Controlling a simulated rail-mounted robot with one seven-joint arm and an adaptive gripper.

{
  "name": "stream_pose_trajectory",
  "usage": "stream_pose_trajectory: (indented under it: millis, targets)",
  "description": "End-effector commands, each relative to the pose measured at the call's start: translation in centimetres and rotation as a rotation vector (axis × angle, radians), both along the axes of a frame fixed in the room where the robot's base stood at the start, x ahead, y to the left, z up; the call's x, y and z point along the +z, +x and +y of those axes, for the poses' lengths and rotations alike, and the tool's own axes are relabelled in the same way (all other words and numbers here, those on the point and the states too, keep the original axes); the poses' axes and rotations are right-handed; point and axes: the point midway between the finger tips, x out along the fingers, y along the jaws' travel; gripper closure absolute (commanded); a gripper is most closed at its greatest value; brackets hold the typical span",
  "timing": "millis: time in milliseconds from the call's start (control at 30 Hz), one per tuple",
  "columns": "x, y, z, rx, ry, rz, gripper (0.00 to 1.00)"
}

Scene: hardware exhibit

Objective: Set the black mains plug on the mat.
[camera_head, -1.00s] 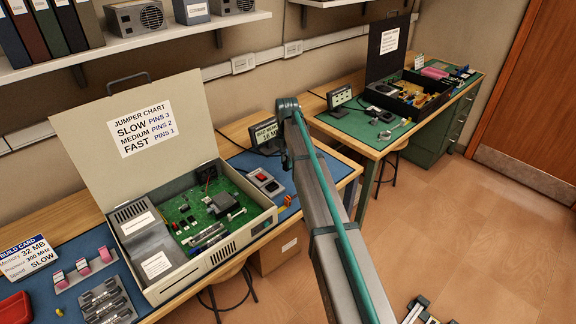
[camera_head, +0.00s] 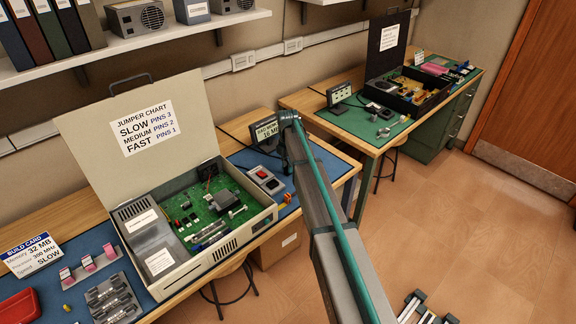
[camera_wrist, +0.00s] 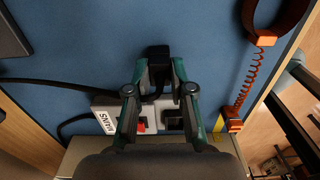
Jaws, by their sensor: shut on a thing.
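The black mains plug (camera_wrist: 158,54) is between the fingertips of my gripper (camera_wrist: 159,66), which is shut on it. A black cable runs from near the plug to the left. The blue mat (camera_wrist: 85,40) lies beneath; it also shows in the head view (camera_head: 243,160). I cannot tell whether the plug touches the mat. The grey mains box (camera_wrist: 105,115), with a red switch (camera_wrist: 141,127) and a dark socket (camera_wrist: 173,119), sits below the plug in the wrist view, partly behind my fingers. It shows in the head view (camera_head: 266,180); my gripper is hidden there.
A red wrist strap (camera_wrist: 262,20) with a coiled cord lies right of my gripper, near the bench edge. The open computer case (camera_head: 205,255) stands left of the mains box. A small display (camera_head: 266,132) stands behind it.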

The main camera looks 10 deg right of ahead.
Motion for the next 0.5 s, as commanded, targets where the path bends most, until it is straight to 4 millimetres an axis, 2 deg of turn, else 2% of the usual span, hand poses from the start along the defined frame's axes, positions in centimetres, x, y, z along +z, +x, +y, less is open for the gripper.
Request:
stream_pose_trajectory:
  millis: [100,133,267,500]
  targets:
    - [-0.36,-0.01,0.0,0.0,0.0,0.0,0.97]
    - [-0.3,-0.01,0.0,0.0,0.0,0.0,0.75]
    - [-0.26,0.0,0.0,0.0,0.0,0.0,0.53]
    - [-0.24,-0.01,0.0,0.0,0.0,0.0,0.53]
